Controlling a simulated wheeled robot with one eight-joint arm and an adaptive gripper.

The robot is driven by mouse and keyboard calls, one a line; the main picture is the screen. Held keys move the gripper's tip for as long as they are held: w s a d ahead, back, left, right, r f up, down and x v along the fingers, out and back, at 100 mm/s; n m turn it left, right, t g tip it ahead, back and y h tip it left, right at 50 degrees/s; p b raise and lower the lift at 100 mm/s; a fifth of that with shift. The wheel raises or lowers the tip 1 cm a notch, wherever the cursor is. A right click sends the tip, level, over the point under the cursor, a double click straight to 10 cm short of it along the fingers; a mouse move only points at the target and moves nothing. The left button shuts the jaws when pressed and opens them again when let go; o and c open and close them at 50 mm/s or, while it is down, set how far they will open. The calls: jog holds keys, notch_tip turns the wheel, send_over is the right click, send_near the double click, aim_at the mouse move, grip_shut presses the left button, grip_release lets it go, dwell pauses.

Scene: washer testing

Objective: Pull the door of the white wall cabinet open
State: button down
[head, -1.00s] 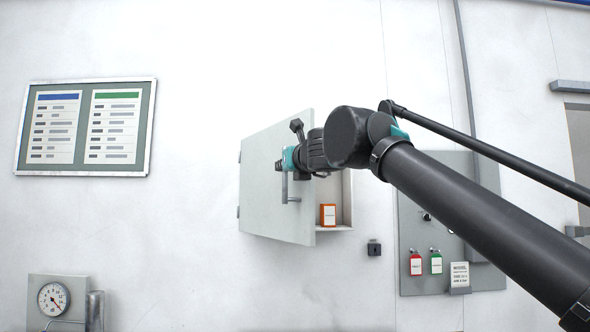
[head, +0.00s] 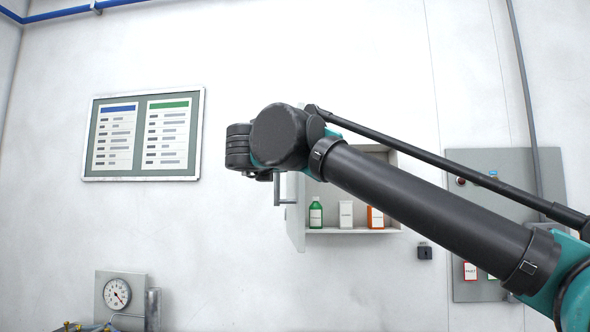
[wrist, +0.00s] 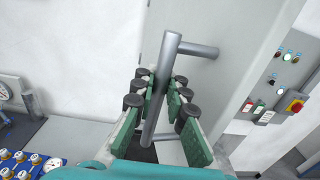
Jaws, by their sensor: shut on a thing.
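The white wall cabinet (head: 340,232) hangs on the back wall in the head view. Its door (head: 296,226) stands wide open, swung out from the cabinet's left side and seen nearly edge-on. The grey bar handle (head: 279,190) sticks out from the door; in the wrist view the handle (wrist: 161,92) runs between my fingers. My gripper (wrist: 160,105) is shut on the handle, with finger pads on both sides of it. In the head view my wrist and arm hide the gripper's fingers and the upper part of the cabinet.
Inside the cabinet stand a green bottle (head: 316,214), a white box (head: 346,214) and an orange box (head: 375,217). A grey panel (head: 480,230) with tags is at the right. A gauge (head: 117,293) is at the lower left. A notice board (head: 143,135) hangs at the left.

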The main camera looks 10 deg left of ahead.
jog(key=w+a+m+h, duration=0.1)
jog(key=a+m+h, duration=0.1)
jog(key=a, duration=1.2)
jog(key=shift+a+g+h, duration=0.3)
jog(key=shift+h, duration=0.6)
jog(key=shift+r, duration=0.1)
jog(key=c, duration=1.5)
grip_release()
jog(key=shift+c, duration=0.2)
jog(key=v, duration=1.2)
jog(key=shift+s, duration=0.1)
